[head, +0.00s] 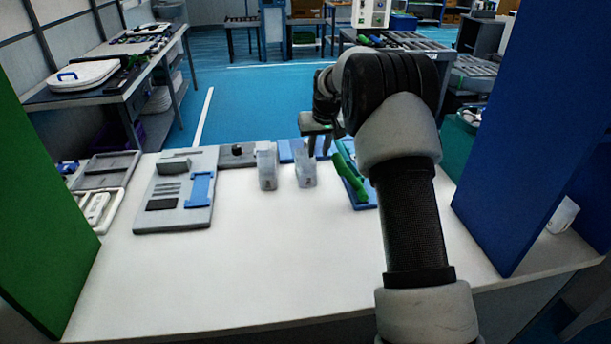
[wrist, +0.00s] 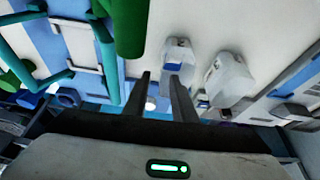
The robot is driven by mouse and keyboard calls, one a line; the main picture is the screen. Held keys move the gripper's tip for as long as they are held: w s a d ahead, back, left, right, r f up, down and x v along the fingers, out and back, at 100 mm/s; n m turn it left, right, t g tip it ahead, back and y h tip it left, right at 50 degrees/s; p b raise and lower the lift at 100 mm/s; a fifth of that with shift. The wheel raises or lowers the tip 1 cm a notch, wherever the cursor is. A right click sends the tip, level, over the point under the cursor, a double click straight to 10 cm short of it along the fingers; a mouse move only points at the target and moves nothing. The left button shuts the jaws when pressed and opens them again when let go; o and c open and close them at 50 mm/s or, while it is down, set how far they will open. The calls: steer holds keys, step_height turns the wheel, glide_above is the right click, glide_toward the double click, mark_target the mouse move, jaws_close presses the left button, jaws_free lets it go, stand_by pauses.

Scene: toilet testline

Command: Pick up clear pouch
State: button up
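Two clear pouches stand on the white table in the head view, one at left (head: 266,168) and one at right (head: 306,172). My gripper (head: 319,149) points down just behind and to the right of the right pouch. In the wrist view my gripper (wrist: 159,76) has its two fingers apart, with nothing visibly held between them. One pouch (wrist: 176,65) with a blue patch shows just beyond the right fingertip. The other pouch (wrist: 229,80) lies farther right. I cannot tell whether a finger touches the nearer pouch.
A green part (head: 347,174) on a blue fixture (head: 370,197) sits right of the pouches. A grey tray (head: 178,214) with a blue bracket lies left. Green (head: 40,200) and blue (head: 535,130) panels flank the table. The table's front is clear.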

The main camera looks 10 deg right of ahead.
mark_target(314, 164)
steer(key=x, duration=0.5)
steer(key=b+x, duration=0.1)
steer(key=x, duration=0.2)
steer(key=shift+w+a+f, duration=0.15)
steer(key=shift+w+a, duration=0.1)
steer(key=shift+w, duration=0.1)
steer(key=shift+f, duration=0.2)
stand_by(0.4)
jaws_close()
